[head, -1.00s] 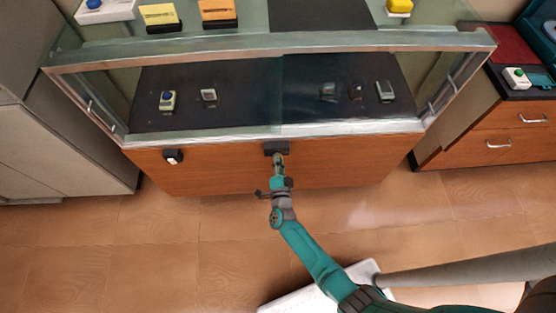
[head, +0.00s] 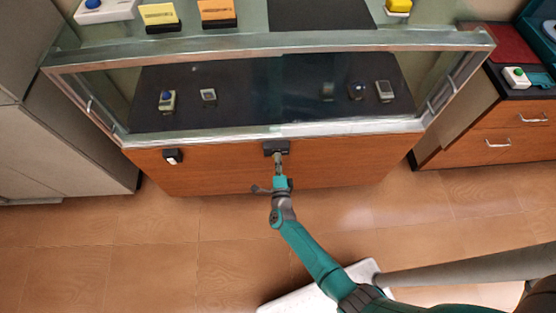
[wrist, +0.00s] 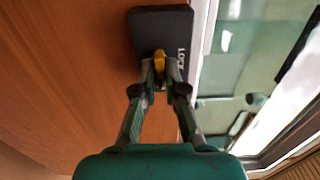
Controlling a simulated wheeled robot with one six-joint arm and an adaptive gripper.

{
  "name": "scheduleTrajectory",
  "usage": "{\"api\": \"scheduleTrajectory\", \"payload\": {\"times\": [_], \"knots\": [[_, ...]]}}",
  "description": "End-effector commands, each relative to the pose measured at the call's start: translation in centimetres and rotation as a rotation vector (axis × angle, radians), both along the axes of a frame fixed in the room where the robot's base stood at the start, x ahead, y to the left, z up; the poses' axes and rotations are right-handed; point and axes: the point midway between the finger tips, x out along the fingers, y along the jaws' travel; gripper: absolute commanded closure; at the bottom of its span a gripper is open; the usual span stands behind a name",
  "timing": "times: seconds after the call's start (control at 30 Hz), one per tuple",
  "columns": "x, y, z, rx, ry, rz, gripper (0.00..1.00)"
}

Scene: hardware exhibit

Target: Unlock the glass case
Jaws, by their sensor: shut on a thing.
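The glass case (head: 300,133) has a glass top and front over a wooden base. A dark lock block (head: 271,147) sits on the wooden front just under the glass edge. In the wrist view the lock (wrist: 145,22) bears the word LOCK. My gripper (head: 277,165) is right in front of it. In the wrist view my gripper (wrist: 160,88) is shut on a small yellow key (wrist: 159,62), whose far end meets the lock face. How deep the key sits is hidden.
A small dark box with a white front (head: 173,156) is on the wooden panel left of the lock. Several small devices lie inside the case on a dark mat (head: 240,112). A drawer cabinet (head: 490,128) stands at the right, a grey cabinet (head: 60,150) at the left.

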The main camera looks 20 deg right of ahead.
Motion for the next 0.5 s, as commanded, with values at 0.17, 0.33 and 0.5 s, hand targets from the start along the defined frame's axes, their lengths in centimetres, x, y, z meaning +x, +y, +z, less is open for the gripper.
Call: {"api": "scheduleTrajectory", "payload": {"times": [0.17,0.33,0.5], "knots": [[-0.07,-0.07,-0.09,0.006,0.0,-0.002,1.0],[-0.07,-0.08,-0.1,0.006,0.0,-0.002,1.0],[-0.07,-0.07,-0.1,0.006,0.0,-0.002,0.65]]}}
